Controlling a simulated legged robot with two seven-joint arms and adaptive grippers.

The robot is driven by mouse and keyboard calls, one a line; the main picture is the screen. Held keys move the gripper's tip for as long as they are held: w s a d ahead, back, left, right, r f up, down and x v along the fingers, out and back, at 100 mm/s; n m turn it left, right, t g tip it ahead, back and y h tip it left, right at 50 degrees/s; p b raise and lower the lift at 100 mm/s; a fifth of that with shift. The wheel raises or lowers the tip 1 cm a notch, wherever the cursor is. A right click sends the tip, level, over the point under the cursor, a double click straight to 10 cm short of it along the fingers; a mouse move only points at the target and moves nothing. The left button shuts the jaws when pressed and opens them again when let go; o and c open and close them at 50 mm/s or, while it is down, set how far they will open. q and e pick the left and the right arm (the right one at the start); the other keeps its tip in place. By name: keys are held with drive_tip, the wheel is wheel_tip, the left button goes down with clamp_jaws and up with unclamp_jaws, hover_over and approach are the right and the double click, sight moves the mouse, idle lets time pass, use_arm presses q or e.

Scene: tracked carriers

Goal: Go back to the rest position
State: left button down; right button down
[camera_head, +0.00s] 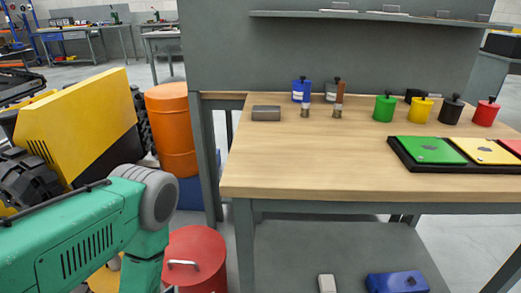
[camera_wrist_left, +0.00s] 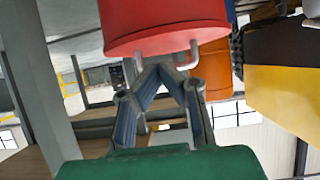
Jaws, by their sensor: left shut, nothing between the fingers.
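My left arm (camera_head: 95,230), green with a grey joint, comes in at the lower left of the head view. In the left wrist view my left gripper (camera_wrist_left: 160,72) is shut, its fingertips together with nothing between them. A red drum (camera_head: 200,250) with a metal handle on its lid stands on the floor beside the workbench, just right of my arm. A red drum also fills the top of the left wrist view (camera_wrist_left: 165,20), its handle near my fingertips in the picture; I cannot tell whether they touch. My right gripper is not in view.
The bench's front left is clear.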

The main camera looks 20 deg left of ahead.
use_arm(q)
drive_tip(key=s+d+r+m+g+h+p, duration=0.1)
drive_tip(key=s+d+r+g+p, duration=0.3)
drive_tip(key=s+r, duration=0.3)
drive_tip(key=s+d+r+m+g+h+p, duration=0.1)
drive_tip(key=s+d+r+m+g+p, duration=0.1)
drive_tip(key=s+d+r+g+p, duration=0.2)
drive_tip(key=s+r+g+p, duration=0.1)
drive_tip(key=s+r+g, duration=0.2)
drive_tip(key=s, duration=0.5)
drive_tip(key=shift+d+r+h, duration=0.25)
drive_tip(key=shift+r+h, duration=0.15)
drive_tip(key=shift+r, duration=0.1)
